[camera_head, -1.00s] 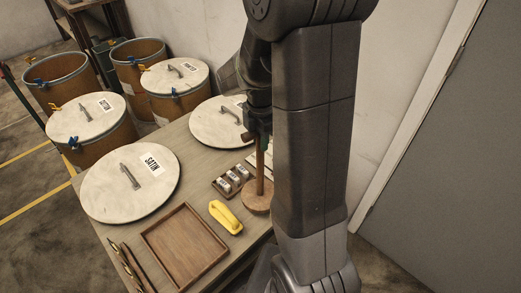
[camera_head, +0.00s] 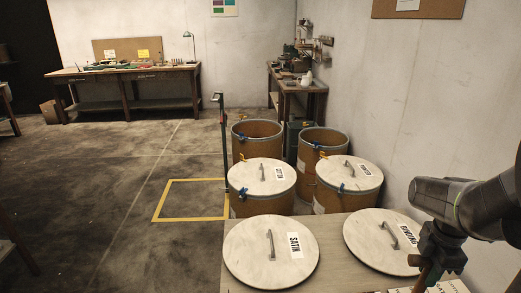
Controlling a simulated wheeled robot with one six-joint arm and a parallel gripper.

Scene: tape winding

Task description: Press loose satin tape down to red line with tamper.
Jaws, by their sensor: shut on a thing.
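My gripper (camera_head: 437,250) is at the lower right, shut on the brown wooden handle of the tamper (camera_head: 421,281). Only a short upper piece of the handle shows; the tamper's foot is below the picture. A round pale lid marked SATIN (camera_head: 250,251) lies on the table to the left of my gripper. Two open brown drums (camera_head: 243,151) (camera_head: 306,161) stand beyond the table. Their inner walls show in part, but their bottoms are hidden. No loose tape or red line can be made out.
A lid marked BINDING (camera_head: 375,243) lies beside my gripper on the table (camera_head: 335,273). Two drums with pale lids (camera_head: 262,170) (camera_head: 349,168) stand just behind the table. A dark post (camera_head: 223,140) and a yellow floor outline (camera_head: 160,204) are left of them. Open floor lies further left.

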